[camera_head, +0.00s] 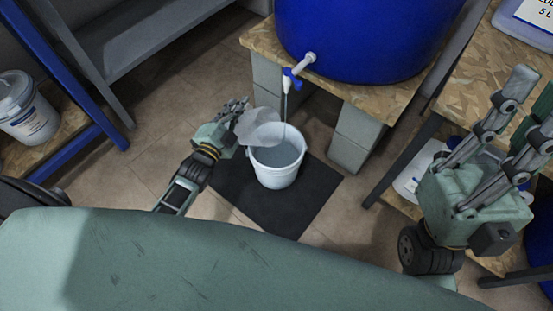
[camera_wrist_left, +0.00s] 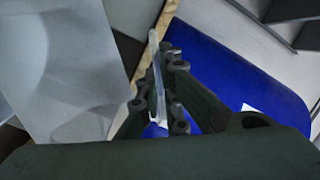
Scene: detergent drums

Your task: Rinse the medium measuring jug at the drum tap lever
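The measuring jug (camera_head: 262,130) is translucent and tilted over the white bucket's left rim. My left gripper (camera_head: 238,112) is at its left side and appears shut on its handle. In the left wrist view the jug (camera_wrist_left: 65,60) fills the left, and a clear strip stands between my left gripper's fingers (camera_wrist_left: 160,95). The tap (camera_head: 305,62) with its blue lever (camera_head: 291,78) sits low on the blue drum (camera_head: 365,35). A thin stream falls from the tap into the bucket (camera_head: 277,160), close to the jug's right edge. My right gripper (camera_head: 530,92) is open and empty at the right.
The bucket stands on a dark mat (camera_head: 300,205). The drum rests on a wooden board (camera_head: 375,98) on grey blocks (camera_head: 355,135). A lidded white tub (camera_head: 25,108) is on a left shelf. A wooden table (camera_head: 480,75) is at the right.

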